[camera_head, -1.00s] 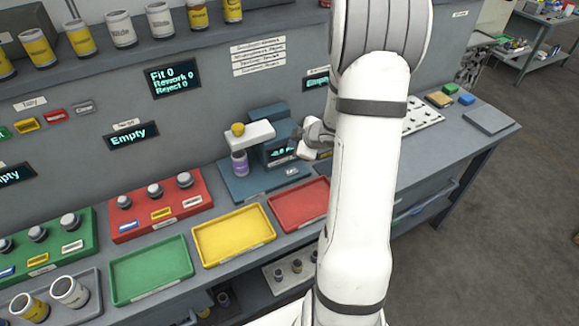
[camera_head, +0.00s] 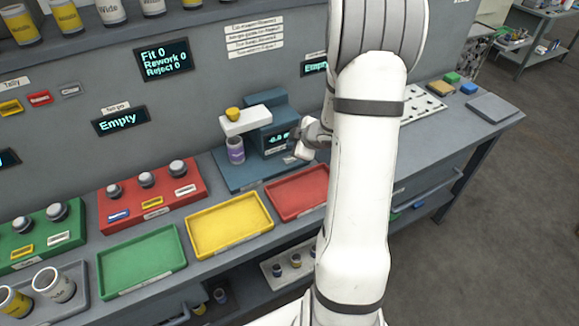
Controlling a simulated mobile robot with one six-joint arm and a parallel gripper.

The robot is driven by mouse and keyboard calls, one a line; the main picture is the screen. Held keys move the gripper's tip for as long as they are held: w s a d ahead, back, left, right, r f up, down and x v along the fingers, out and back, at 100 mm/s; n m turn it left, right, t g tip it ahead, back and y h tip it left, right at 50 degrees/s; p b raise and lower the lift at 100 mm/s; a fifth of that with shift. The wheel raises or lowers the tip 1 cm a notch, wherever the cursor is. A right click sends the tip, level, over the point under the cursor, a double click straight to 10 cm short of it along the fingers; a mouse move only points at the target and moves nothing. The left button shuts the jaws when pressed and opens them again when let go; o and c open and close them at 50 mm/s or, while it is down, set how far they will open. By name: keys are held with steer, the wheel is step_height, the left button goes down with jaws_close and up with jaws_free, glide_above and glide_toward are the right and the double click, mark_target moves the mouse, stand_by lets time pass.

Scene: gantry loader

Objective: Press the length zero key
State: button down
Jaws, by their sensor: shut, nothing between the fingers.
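The blue gauge (camera_head: 267,112) stands on a blue base plate on the bench, in the middle of the view. Its small lit display (camera_head: 278,138) faces me; the digits are too small to read surely. A white arm with a yellow knob (camera_head: 233,113) reaches left from the gauge, over a purple cylinder (camera_head: 236,155) standing upright. My gripper (camera_head: 301,153) is shut and empty, just right of the display at the gauge's front. The length zero key cannot be made out; my gripper or arm may cover it. I cannot tell whether the fingertips touch the gauge.
Green (camera_head: 142,262), yellow (camera_head: 230,223) and red (camera_head: 297,191) trays lie along the front of the bench. A red block with knobs (camera_head: 151,193) stands behind the green tray. A white perforated plate (camera_head: 421,108) lies to the right of my arm.

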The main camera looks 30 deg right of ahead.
mark_target(292, 161)
steer(key=shift+f+b, duration=0.8)
steer(key=shift+f, duration=0.8)
steer(key=shift+f, duration=0.1)
stand_by(0.6)
steer(key=shift+f, duration=0.3)
steer(key=shift+f+b, duration=0.4)
steer(key=shift+b, duration=0.1)
stand_by(0.5)
steer(key=shift+r, duration=0.1)
steer(key=shift+r+p, duration=0.75)
steer(key=shift+p, duration=0.15)
step_height(292, 161, up, 5)
steer(key=p, duration=0.5)
